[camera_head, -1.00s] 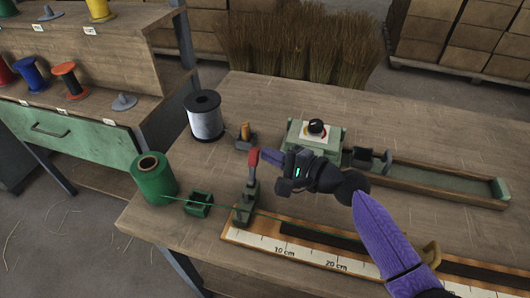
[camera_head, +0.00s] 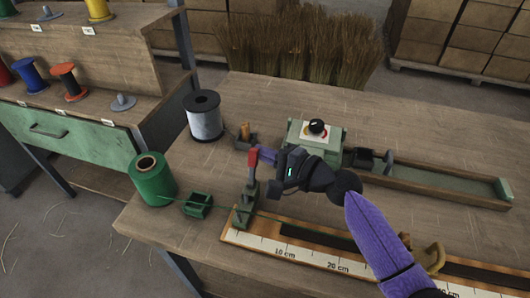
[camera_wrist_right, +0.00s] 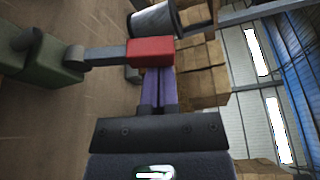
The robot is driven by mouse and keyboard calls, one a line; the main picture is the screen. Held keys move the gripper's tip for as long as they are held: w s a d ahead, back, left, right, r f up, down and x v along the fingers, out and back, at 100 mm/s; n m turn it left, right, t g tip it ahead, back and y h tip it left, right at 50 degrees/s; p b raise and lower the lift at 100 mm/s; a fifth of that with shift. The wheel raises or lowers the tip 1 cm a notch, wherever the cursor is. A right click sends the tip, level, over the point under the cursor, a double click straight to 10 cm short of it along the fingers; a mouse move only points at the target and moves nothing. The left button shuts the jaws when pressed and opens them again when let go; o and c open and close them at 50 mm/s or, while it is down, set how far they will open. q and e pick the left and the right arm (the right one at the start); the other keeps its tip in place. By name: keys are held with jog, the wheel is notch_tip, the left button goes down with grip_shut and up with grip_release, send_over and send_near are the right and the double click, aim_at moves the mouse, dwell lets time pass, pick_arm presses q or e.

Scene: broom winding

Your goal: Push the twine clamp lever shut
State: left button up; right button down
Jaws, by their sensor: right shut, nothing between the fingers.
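The twine clamp (camera_head: 243,214) is a green fitting at the left end of the ruler board. Its lever has a red handle (camera_head: 252,158) and stands roughly upright. My right gripper (camera_head: 264,154) is shut and empty, its purple fingers right beside the red handle on the right. In the right wrist view the red handle (camera_wrist_right: 150,51) lies across the tips of the shut fingers (camera_wrist_right: 159,85); contact looks likely but I cannot be sure. Green twine runs from the green spool (camera_head: 153,182) past a small green guide (camera_head: 198,205) to the clamp and along the board. My left gripper is out of view.
A wire spool (camera_head: 204,118) stands behind the clamp. A green box with a black knob (camera_head: 316,128) and a long tray (camera_head: 435,180) lie to the right. The ruler board (camera_head: 262,247) runs along the front.

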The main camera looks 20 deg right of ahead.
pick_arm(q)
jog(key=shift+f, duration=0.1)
pick_arm(e)
jog(key=n+b, duration=0.1)
jog(key=s+a+n+b, duration=0.1)
jog(key=n+b, duration=0.1)
jog(key=s+n+t+y+b, duration=0.1)
jog(key=b, duration=0.1)
jog(key=shift+s+a+r+n, duration=0.1)
jog(key=shift+a+n, duration=0.2)
pick_arm(q)
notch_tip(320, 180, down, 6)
jog(key=b, duration=0.1)
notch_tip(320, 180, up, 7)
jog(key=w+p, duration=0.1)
jog(key=p, duration=0.5)
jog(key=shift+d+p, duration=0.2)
jog(key=shift+p, duration=0.2)
pick_arm(e)
notch_tip(320, 180, up, 11)
jog(key=s+n, duration=0.1)
jog(key=shift+a+t, duration=0.3)
jog(key=shift+a, duration=0.05)
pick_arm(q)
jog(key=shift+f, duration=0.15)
pick_arm(e)
jog(key=shift+s+f, duration=0.2)
